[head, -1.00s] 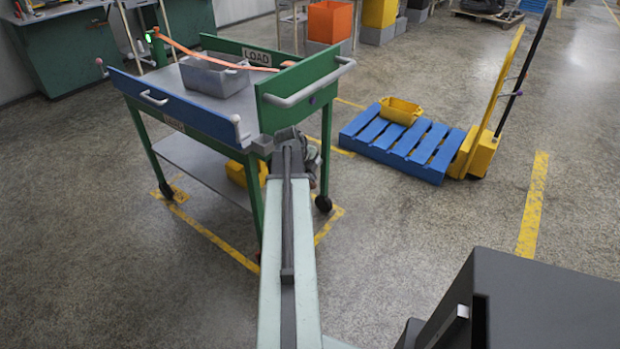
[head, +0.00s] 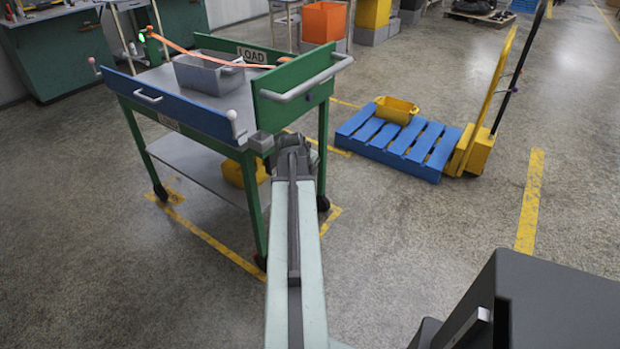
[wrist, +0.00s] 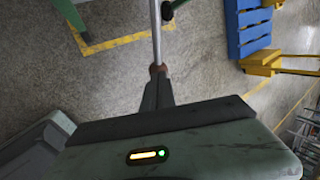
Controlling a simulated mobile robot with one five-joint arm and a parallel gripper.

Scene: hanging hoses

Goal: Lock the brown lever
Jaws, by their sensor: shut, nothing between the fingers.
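In the wrist view, a thin silver rod comes down from the top edge and ends in a small brown knob (wrist: 157,68), which looks like the brown lever. My gripper (wrist: 158,78) is shut and empty, with its fingertips at this knob; I cannot tell whether they touch it. In the head view, the dark end of my arm is in front of the green cart's (head: 292,84) near right corner. It hides my fingers, and I cannot make out the brown lever there.
The cart has a blue side panel (head: 172,103), with a pale-knobbed lever (head: 233,117) near its right end. A grey bin (head: 207,74) stands on the cart top. A blue pallet (head: 398,145) with a yellow bin (head: 396,108) lies to the right. The floor between is clear.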

